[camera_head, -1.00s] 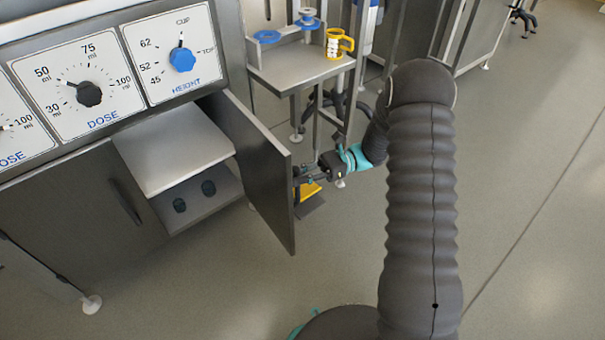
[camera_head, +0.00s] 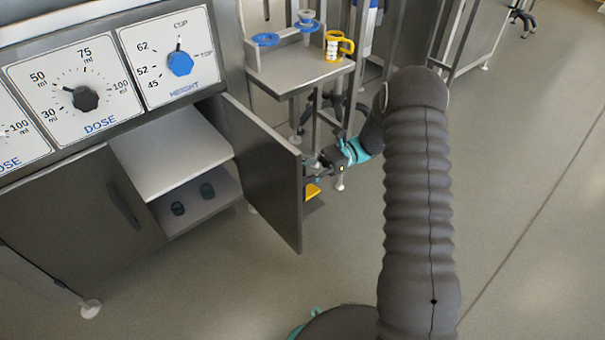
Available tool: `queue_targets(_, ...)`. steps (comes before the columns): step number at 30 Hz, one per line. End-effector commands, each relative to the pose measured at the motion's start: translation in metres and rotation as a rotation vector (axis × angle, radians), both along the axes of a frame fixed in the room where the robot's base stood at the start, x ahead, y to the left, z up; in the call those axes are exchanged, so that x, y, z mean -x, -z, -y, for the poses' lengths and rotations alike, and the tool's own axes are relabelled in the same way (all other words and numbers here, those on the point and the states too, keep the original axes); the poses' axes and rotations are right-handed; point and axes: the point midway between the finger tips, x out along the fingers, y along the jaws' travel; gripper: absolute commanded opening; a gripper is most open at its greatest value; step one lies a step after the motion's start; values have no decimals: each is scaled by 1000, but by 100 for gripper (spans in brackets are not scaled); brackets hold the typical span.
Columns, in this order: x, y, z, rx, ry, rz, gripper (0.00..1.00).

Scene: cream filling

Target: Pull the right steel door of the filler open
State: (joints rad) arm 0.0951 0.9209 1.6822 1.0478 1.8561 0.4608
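The right steel door (camera_head: 268,178) of the filler (camera_head: 120,45) stands swung out, well open. The left steel door (camera_head: 75,215), with a dark bar handle, is closed. My gripper (camera_head: 312,165) is at the outer side of the right door, near its free edge. Its fingertips are partly hidden behind the door, and so is the door's handle. I cannot tell whether the fingers hold anything.
A steel side table (camera_head: 300,68) with blue parts and a yellow-handled cup (camera_head: 337,46) stands behind my gripper. A yellow thing (camera_head: 312,191) shows low behind the door edge. The floor (camera_head: 250,285) in front of the door is clear.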

Motion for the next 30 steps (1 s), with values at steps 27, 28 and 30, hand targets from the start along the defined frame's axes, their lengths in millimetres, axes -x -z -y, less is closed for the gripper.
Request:
queue_targets(27, -35, 0, 69, -1, 3, -2, 41)
queue_targets(28, -35, 0, 69, -1, 3, -2, 41)
queue_targets(30, -35, 0, 69, -1, 3, -2, 41)
